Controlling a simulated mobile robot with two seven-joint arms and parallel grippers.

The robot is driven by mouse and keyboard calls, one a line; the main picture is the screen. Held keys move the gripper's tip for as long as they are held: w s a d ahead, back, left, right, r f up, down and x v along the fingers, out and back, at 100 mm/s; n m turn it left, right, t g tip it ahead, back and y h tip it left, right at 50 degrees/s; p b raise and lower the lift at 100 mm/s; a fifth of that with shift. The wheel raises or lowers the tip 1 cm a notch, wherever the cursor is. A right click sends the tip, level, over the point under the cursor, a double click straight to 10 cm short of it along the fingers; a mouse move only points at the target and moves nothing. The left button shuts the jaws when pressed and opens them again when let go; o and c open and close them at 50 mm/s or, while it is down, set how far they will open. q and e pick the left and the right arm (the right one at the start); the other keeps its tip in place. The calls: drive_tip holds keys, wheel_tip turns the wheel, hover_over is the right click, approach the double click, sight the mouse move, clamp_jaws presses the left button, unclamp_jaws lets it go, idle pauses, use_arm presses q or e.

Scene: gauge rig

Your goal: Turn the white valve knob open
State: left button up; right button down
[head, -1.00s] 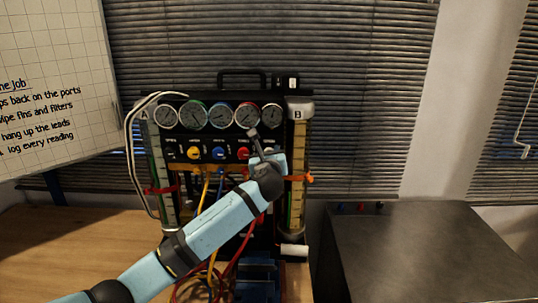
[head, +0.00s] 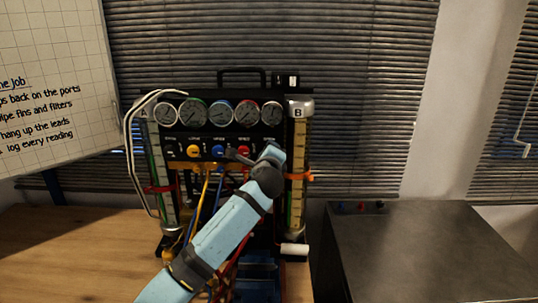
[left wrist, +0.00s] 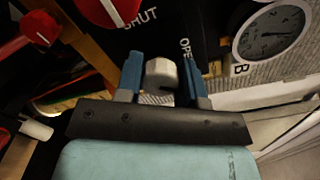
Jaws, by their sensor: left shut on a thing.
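The white valve knob (left wrist: 162,73) shows in the left wrist view between the two blue fingers of my left gripper (left wrist: 161,82). The gripper is shut on it. The black panel beside it carries the words SHUT (left wrist: 140,18) and OPEN (left wrist: 186,50). In the head view my left gripper (head: 268,153) is at the right end of the knob row on the gauge rig (head: 205,152). There the white knob is hidden behind my gripper and wrist. My right gripper is in neither view.
Yellow (head: 193,151), blue (head: 218,151) and red (head: 243,152) knobs sit left of my gripper, under a row of gauges (head: 220,114). Tube B (head: 297,160) stands close on the right. Coloured hoses hang below. A dark box (head: 425,245) stands at right.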

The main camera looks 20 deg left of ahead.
use_arm(q)
drive_tip(key=n+b, duration=0.1)
drive_tip(key=n, duration=0.3)
drive_tip(key=shift+f, duration=0.15)
drive_tip(key=shift+n+b, duration=0.65)
drive_tip(key=shift+n, duration=1.25)
drive_tip(key=o, duration=0.9)
drive_tip(key=b+v, duration=0.1)
drive_tip(key=v, duration=1.3)
drive_tip(key=shift+r+b, duration=0.2)
drive_tip(key=shift+b, duration=0.2)
